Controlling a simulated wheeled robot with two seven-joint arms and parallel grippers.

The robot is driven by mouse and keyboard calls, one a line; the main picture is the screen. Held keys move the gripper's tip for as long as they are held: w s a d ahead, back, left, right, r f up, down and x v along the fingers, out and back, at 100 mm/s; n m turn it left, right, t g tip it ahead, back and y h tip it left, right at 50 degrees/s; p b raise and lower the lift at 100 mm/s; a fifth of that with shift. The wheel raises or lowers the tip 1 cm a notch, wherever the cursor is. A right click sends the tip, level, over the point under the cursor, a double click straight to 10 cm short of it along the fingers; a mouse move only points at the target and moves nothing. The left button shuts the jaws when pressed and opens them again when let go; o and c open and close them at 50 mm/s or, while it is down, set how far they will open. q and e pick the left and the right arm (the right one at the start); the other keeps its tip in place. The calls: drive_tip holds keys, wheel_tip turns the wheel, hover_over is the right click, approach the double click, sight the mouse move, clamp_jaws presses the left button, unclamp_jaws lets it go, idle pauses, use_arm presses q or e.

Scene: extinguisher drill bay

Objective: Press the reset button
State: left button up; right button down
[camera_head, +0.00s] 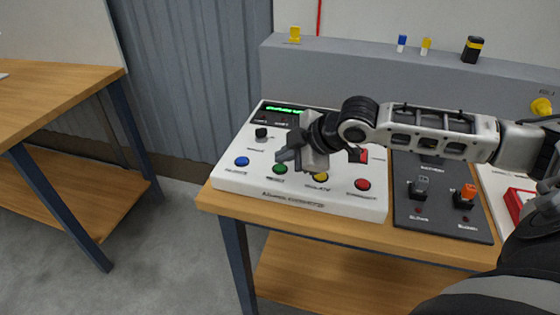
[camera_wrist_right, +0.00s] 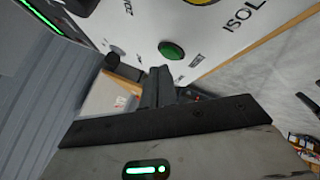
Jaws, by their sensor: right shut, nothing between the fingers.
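A white control panel (camera_head: 330,203) lies on the wooden bench. A blue button (camera_head: 242,161), a green button (camera_head: 280,169), a yellow button (camera_head: 320,176) and a red button (camera_head: 362,184) form its front row. The labels are too blurred to read surely, so I cannot tell from print which is reset. My right gripper (camera_head: 284,155) is shut and empty, with its fingertips just above and behind the green button. In the wrist view the fingertips (camera_wrist_right: 158,72) show close to the green button (camera_wrist_right: 171,50), apart from it in the picture; contact is not visible. My left gripper is out of view.
A black knob (camera_head: 261,133) and a green-lit display are at the panel's back left. A grey ledge (camera_head: 360,60) stands behind. Another wooden table (camera_head: 60,90) is at left.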

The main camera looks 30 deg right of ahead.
sight(285, 169)
idle(0.3)
wheel_tip(285, 169, up, 3)
drive_tip(key=p, duration=0.3)
drive_tip(key=shift+r+p, duration=0.15)
drive_tip(key=shift+p, duration=0.15)
drive_tip(key=shift+r+b, duration=0.15)
drive_tip(key=shift+b, duration=0.2)
drive_tip(key=shift+r, duration=0.75)
